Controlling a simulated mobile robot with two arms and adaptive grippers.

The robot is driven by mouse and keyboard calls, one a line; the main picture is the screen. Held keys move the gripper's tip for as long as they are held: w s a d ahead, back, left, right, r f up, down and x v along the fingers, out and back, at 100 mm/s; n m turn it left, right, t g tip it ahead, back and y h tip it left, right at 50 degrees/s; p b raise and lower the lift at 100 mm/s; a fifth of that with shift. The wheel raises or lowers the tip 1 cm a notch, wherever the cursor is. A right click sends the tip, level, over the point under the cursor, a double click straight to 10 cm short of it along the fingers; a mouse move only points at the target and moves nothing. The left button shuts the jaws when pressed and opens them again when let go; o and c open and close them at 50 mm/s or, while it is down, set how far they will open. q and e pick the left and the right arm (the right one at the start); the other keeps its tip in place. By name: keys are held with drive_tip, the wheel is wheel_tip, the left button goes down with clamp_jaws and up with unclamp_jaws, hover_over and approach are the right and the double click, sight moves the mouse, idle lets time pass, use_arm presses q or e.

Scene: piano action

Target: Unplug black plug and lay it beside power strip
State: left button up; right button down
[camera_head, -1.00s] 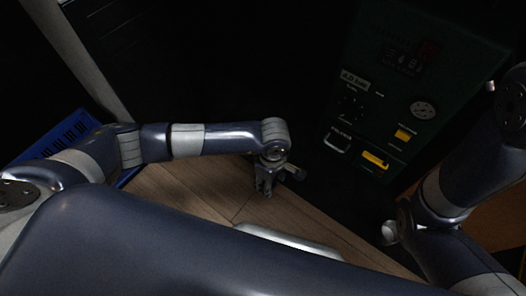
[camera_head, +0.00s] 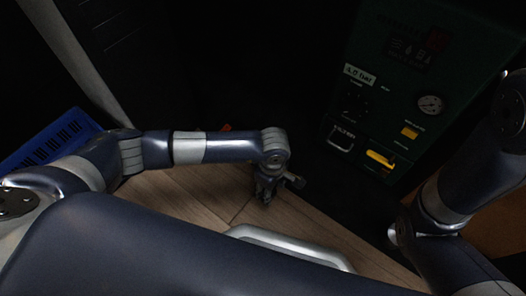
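My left gripper (camera_head: 266,197) hangs fingers-down above the wooden surface (camera_head: 185,195), near the middle of the view. Its fingers are small and dark, and I cannot tell whether they are open or hold anything. I cannot make out a black plug or a power strip; the area around the fingers is dark and my own arm covers the foreground. A silver-grey rounded rim (camera_head: 290,243) shows just in front of the gripper, partly hidden by my arm; I cannot tell what it belongs to. My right gripper is not in view.
A dark green machine (camera_head: 440,65) with a round gauge, yellow parts and a "bar" label stands at the back right. A blue item with black bars (camera_head: 58,140) lies at the left. A small orange-red thing (camera_head: 226,128) shows behind my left arm. A pale post (camera_head: 70,60) rises upper left.

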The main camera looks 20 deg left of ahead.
use_arm(q)
drive_tip(key=shift+f+b, duration=0.45)
drive_tip(key=shift+f, duration=0.3)
idle(0.5)
drive_tip(key=o, duration=1.5)
